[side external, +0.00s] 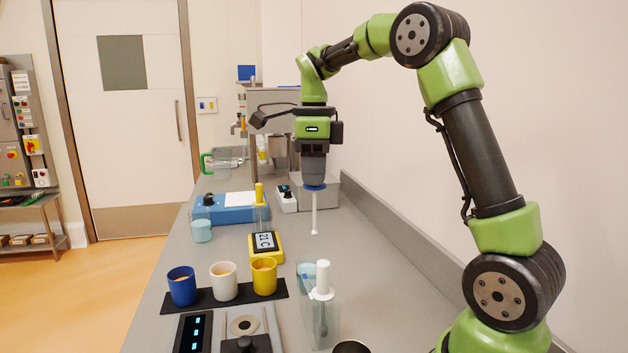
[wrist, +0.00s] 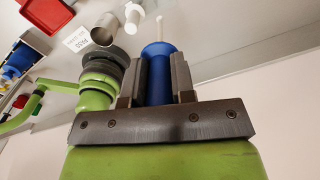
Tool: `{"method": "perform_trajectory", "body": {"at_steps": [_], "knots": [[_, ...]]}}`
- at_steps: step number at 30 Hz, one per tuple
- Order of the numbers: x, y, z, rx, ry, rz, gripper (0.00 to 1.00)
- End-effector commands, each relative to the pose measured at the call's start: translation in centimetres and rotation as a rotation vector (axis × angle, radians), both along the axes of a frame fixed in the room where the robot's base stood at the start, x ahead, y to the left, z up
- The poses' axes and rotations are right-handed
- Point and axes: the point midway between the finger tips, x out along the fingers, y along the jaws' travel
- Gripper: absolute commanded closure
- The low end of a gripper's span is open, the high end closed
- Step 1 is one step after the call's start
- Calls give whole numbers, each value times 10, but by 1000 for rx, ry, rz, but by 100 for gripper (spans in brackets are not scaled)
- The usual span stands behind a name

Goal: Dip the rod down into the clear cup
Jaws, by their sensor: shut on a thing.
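My gripper (side external: 314,178) points down and is shut on the blue handle of a white rod (side external: 314,212). The rod hangs upright over the grey bench, its lower end in the air with nothing around it. In the wrist view the blue handle (wrist: 158,60) sits between the dark jaws (wrist: 157,85). A clear cup (side external: 306,274) with light blue contents stands in front of the rod, partly hidden by a white-handled piece. Another clear cup (side external: 201,229) with light blue contents stands at the bench's left edge. I cannot tell which one the task names.
A clear tall container (side external: 322,328) holds the white-handled piece (side external: 322,280). Blue (side external: 182,288), white (side external: 224,285) and yellow (side external: 264,278) cups stand on a black mat. A yellow display unit (side external: 266,246) and a blue device (side external: 232,213) stand left of the rod. A grey ledge runs along the right.

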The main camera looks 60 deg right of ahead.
Motion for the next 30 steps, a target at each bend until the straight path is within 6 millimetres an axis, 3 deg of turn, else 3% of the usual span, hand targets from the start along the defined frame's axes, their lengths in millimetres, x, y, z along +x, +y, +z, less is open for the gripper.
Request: {"method": "perform_trajectory", "body": {"at_steps": [7, 11, 21, 30], "knots": [[1, -1, -1, 0, 0, 0, 93], [11, -10, -10, 1, 3, -1, 93], [58, -65, -69, 1, 3, -2, 93], [67, -82, -97, 1, 2, 1, 93]]}}
